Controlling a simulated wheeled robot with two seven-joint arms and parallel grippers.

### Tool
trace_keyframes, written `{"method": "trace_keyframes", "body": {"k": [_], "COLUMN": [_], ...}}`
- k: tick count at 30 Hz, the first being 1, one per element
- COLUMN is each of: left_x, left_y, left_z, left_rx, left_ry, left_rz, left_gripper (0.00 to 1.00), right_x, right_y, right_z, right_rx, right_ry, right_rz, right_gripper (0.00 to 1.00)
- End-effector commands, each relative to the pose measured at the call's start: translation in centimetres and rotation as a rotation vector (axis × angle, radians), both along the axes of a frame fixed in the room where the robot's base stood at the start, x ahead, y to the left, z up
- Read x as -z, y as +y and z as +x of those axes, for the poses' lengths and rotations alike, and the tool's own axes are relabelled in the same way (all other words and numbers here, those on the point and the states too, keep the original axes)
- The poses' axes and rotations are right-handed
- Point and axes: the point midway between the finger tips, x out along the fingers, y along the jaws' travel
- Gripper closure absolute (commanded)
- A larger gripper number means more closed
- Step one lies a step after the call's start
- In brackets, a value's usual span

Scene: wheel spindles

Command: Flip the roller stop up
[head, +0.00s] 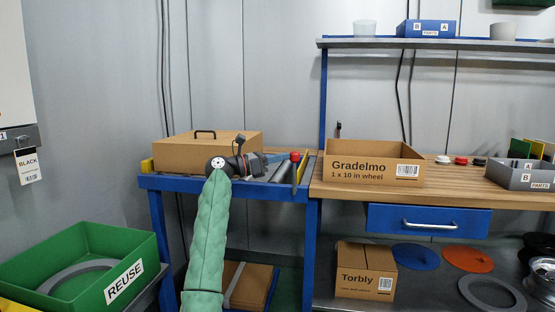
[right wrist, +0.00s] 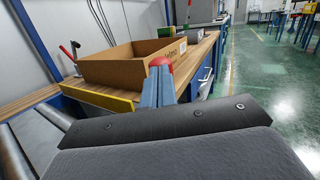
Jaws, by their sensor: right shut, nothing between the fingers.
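The roller stop seems to be the yellow plate (right wrist: 108,103) at the right end of the roller section, standing along the edge of the wooden table. A red knob (head: 294,157) shows at that end; it also shows in the right wrist view (right wrist: 161,62). I cannot tell how the knob and plate join. My right gripper (head: 281,157) is shut and empty, its blue-grey fingers close to the knob. In the right wrist view the fingers (right wrist: 157,90) overlap the knob's lower part, so contact is unclear. My left gripper is not in view.
Grey rollers (right wrist: 55,115) lie in a blue frame (head: 230,188). A closed cardboard box (head: 190,146) sits on it, left of my gripper. An open Gradelmo box (head: 376,171) stands on the wooden table (head: 455,187) to the right. A green REUSE bin (head: 130,245) is at lower left.

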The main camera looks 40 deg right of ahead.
Motion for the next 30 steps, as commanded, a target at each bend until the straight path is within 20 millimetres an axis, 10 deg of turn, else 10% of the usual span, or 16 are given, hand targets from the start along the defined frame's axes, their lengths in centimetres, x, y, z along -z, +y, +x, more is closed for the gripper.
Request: {"method": "trace_keyframes", "body": {"k": [16, 30], "left_x": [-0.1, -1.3], "left_y": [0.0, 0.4], "left_z": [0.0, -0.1], "left_rx": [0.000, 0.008], "left_ry": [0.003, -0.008], "left_rz": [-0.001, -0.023], "left_gripper": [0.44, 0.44], "right_x": [-0.2, 0.9], "right_y": [0.1, 6.3], "right_z": [-0.1, 2.6], "right_rx": [0.007, -0.001], "right_ry": [-0.002, 0.003], "right_rz": [-0.001, -0.001], "right_gripper": [1.00, 1.00]}}
